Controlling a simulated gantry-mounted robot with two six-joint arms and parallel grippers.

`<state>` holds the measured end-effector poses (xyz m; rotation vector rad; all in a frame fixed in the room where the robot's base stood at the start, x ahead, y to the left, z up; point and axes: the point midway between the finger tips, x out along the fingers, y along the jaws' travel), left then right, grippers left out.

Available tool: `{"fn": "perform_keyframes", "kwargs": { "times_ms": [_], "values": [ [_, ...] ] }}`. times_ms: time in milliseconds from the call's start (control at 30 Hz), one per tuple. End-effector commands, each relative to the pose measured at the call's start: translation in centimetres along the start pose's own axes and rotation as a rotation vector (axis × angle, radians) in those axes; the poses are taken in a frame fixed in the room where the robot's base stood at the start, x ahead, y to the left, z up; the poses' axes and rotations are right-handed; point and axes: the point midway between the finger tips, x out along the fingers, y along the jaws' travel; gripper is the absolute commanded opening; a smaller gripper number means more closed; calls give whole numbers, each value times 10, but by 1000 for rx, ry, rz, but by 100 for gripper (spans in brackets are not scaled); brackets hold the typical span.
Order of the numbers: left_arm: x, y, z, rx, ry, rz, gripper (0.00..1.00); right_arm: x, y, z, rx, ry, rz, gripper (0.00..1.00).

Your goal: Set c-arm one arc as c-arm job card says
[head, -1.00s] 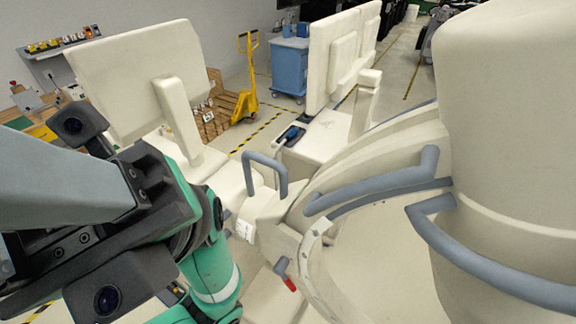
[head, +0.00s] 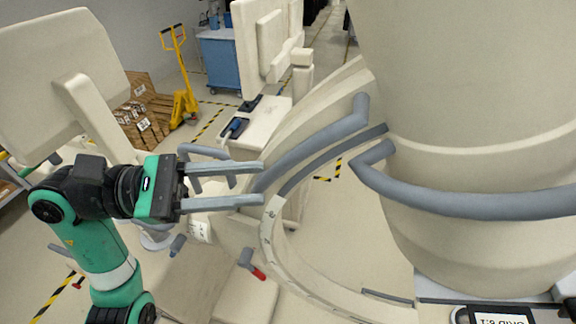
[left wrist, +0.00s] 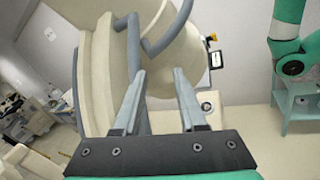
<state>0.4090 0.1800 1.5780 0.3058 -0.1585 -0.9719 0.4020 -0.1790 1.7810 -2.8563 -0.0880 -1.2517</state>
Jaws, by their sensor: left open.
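The cream C-arm arc (head: 290,272) curves through the middle of the head view, with a marked scale along its edge. A grey bar handle (head: 310,145) runs along its upper side. My left gripper (head: 258,183) is open, its two fingers pointing right at the arc's near end. The fingertips overlap the grey handle's lower end in the picture; I cannot tell whether they touch. In the left wrist view, the open fingers (left wrist: 159,76) point towards a grey bar (left wrist: 168,28) with nothing visible between them. No readable job card shows. My right gripper is not in view.
A large cream cylinder (head: 450,90) with a grey rail (head: 460,203) fills the right. A red-tipped lever (head: 252,263) sticks out below the arc. A dark-framed label (head: 500,318) is cut off at the bottom. A yellow pallet jack (head: 182,85) and blue cart (head: 220,58) stand behind.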

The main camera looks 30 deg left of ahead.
Motion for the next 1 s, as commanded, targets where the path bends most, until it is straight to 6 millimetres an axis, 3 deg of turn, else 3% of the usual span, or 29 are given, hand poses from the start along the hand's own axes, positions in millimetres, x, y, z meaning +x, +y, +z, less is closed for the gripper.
{"fn": "perform_keyframes", "kwargs": {
  "times_ms": [33, 200, 367, 667, 1000],
  "values": [
    [-13, 8, -11, -10, 14, 40, 41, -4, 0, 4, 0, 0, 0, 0],
    [-42, 23, -24, -18, 38, 118, 41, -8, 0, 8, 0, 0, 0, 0],
    [-52, 27, -26, -18, 45, 142, 41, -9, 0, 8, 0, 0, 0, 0],
    [-44, 28, -25, -18, 42, 140, 41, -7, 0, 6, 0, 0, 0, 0],
    [-9, 33, -26, -19, 41, 138, 41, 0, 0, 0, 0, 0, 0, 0]
  ]
}}
